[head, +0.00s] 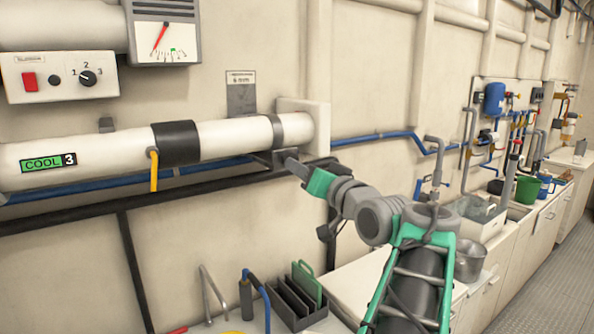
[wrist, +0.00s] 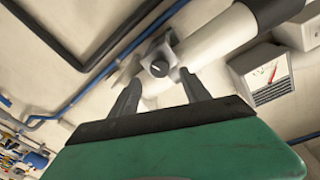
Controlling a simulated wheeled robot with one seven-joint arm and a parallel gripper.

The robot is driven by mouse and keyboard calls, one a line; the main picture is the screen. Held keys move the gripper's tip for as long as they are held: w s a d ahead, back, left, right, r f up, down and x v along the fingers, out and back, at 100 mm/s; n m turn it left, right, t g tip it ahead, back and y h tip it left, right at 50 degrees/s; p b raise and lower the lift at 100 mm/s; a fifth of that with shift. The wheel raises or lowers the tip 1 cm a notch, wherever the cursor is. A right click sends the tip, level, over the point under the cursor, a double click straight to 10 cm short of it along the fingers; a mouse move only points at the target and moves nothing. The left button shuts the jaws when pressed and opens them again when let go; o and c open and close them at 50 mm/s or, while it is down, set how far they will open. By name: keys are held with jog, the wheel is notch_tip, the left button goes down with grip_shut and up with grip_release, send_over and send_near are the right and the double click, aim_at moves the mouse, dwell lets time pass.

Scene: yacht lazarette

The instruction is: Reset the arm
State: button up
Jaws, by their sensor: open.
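My arm (head: 375,215) reaches up and left from the lower middle of the head view. My gripper (head: 290,163) is at its end, close to the right end of a thick white pipe (head: 100,153). In the wrist view my gripper (wrist: 160,90) shows two dark fingers spread apart, with nothing held between them. Behind the fingers are a grey clamp with a dark round knob (wrist: 159,68) and the white pipe (wrist: 222,38). I cannot tell whether a finger touches the clamp or pipe.
A gauge (head: 163,38) and a switch box (head: 60,77) hang on the wall at upper left. A dark rack (head: 293,302) and a metal pot (head: 468,262) stand on the counter below. Blue pipes run along the wall. The grey floor (head: 550,270) at right is clear.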

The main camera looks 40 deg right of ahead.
jog(key=shift+s+a, duration=0.15)
jog(key=shift+s, duration=0.75)
jog(key=w+a+f+n+g+y, duration=0.2)
jog(key=w+a+f+g, duration=0.1)
jog(key=a+f, duration=0.55)
jog(key=w+a+f+n+g+y, duration=0.1)
jog(key=w+a+f+g, duration=0.15)
jog(key=a+f, duration=0.55)
jog(key=s+a+f+n+g, duration=0.2)
jog(key=s+a+f+g, duration=0.2)
jog(key=s+a+f, duration=0.3)
jog(key=s+a+f+n+g, duration=0.2)
jog(key=s+a+f+g, duration=0.3)
jog(key=f, duration=0.8)
jog(key=s+a, duration=0.2)
jog(key=s, duration=0.2)
jog(key=shift+s+y+p, duration=0.3)
jog(key=shift+s+p, duration=0.05)
jog(key=shift+c, duration=0.3)
